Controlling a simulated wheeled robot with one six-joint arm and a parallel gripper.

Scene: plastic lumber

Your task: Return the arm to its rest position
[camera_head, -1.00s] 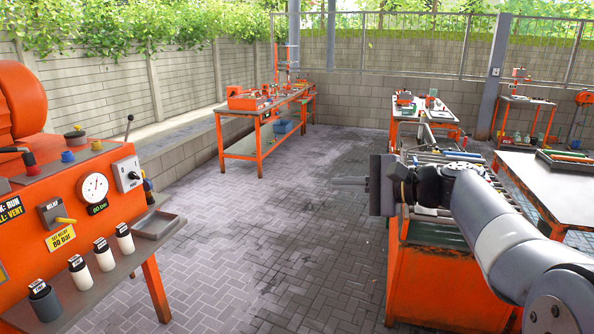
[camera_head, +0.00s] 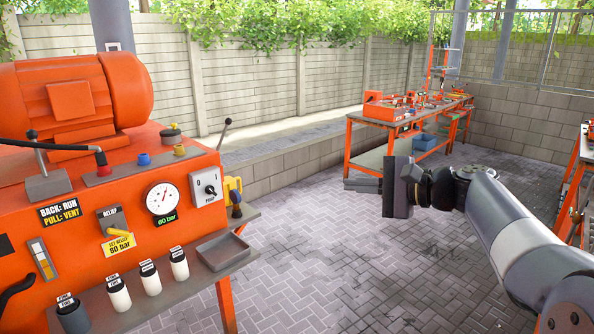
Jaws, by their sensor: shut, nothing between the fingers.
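My gripper (camera_head: 362,180) is at the end of my grey arm, which reaches in from the lower right of the head view. Its fingers point left and look closed together, with nothing held. It hangs in the air over the paved floor, apart from the orange machine. The far orange workbench stands behind it in the picture.
An orange workbench (camera_head: 384,160) stands farther back. Paved floor (camera_head: 330,270) between is clear.

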